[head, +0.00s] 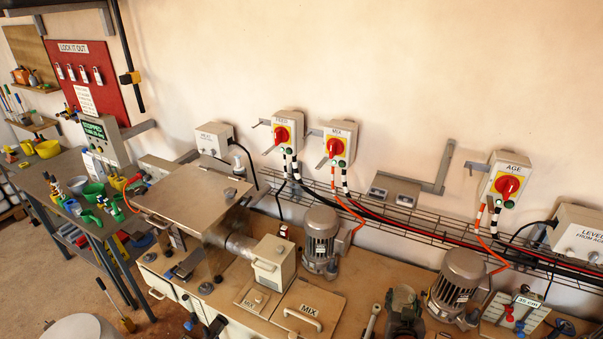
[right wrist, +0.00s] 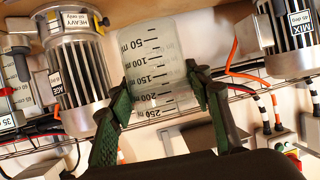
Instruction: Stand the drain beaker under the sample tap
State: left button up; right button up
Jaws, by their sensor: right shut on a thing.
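The drain beaker (right wrist: 152,48) is a clear, graduated vessel with black ml marks. It fills the middle of the right wrist view, with a green finger on each side of it. My right gripper (right wrist: 160,92) is shut on it. In the head view my right gripper (head: 404,312) is at the bottom edge, in front of the motors; the beaker cannot be made out there. I cannot make out the sample tap in either view. My left gripper is not in view.
Two grey motors (head: 321,240) and (head: 459,283) stand on the bench behind my right gripper. A MIX lid (head: 307,308) lies to its left. A wire cable tray (head: 400,232) runs along the wall. A gauge board (head: 516,312) stands at the right.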

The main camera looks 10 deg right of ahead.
jog(key=a+r+n+t+y, duration=0.1)
jog(key=a+r+n+y, duration=0.1)
jog(key=a, duration=0.9)
jog(key=w+a+r+n+t+y+b, duration=0.1)
jog(key=a+n+y, duration=0.3)
jog(key=a, duration=0.8)
jog(key=shift+w+a+r+y, duration=0.25)
jog(key=shift+w+r+y, duration=0.05)
jog(key=shift+r+y, duration=0.3)
